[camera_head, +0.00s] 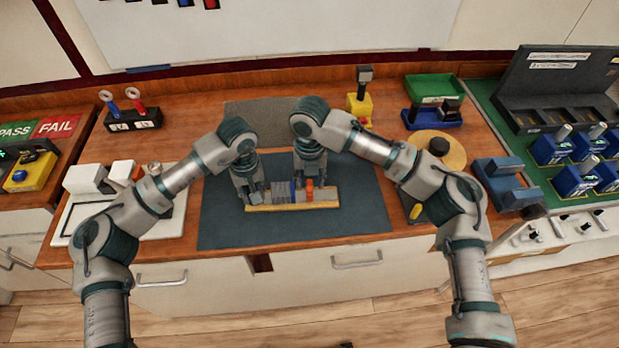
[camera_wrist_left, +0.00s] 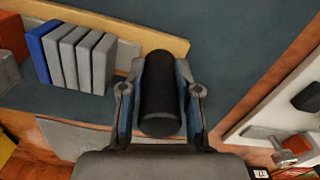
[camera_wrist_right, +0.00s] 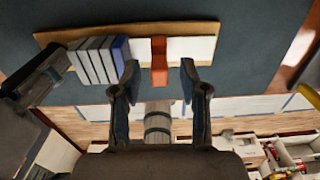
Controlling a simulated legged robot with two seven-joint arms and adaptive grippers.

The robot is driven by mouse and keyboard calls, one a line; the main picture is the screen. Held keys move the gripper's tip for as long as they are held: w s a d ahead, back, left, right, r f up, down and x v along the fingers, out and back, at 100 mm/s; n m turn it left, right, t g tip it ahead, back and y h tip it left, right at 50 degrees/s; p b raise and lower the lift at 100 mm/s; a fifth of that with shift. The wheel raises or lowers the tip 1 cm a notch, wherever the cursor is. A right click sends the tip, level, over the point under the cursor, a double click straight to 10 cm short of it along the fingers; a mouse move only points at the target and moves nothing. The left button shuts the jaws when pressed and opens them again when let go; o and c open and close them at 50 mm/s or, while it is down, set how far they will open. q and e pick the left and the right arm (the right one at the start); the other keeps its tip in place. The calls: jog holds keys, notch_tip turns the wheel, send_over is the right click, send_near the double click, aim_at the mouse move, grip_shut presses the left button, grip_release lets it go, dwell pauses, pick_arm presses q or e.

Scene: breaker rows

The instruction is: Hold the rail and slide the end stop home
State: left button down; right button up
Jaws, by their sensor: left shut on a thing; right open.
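The rail's wooden base (camera_head: 290,207) lies on the dark mat, and its pale rail (camera_wrist_right: 190,48) shows in the right wrist view. Several grey breakers (camera_wrist_right: 90,60) and one blue breaker (camera_wrist_right: 121,52) stand side by side on it. The orange end stop (camera_head: 309,190) sits on the rail beyond the blue breaker, with a gap between them. My left gripper (camera_head: 248,193) is shut on the black handle (camera_wrist_left: 160,95) at the rail's grey-breaker end. My right gripper (camera_wrist_right: 159,72) is open, its fingertips on either side of the end stop (camera_wrist_right: 159,58), apart from it.
The dark mat (camera_head: 350,215) is clear around the rail. A yellow device (camera_head: 359,105) stands behind it. A round wooden disc (camera_head: 445,145) and a blue fixture (camera_head: 505,180) are to the right. A white tray (camera_head: 70,215) is to the left.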

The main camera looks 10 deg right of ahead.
grip_shut()
jog(key=shift+a, duration=0.1)
pick_arm(q)
jog(key=shift+d, duration=0.1)
pick_arm(e)
jog(key=shift+a, duration=1.6)
grip_release()
jog(key=shift+d+r, duration=0.1)
notch_tip(320, 180, up, 12)
jog(key=shift+w, duration=0.15)
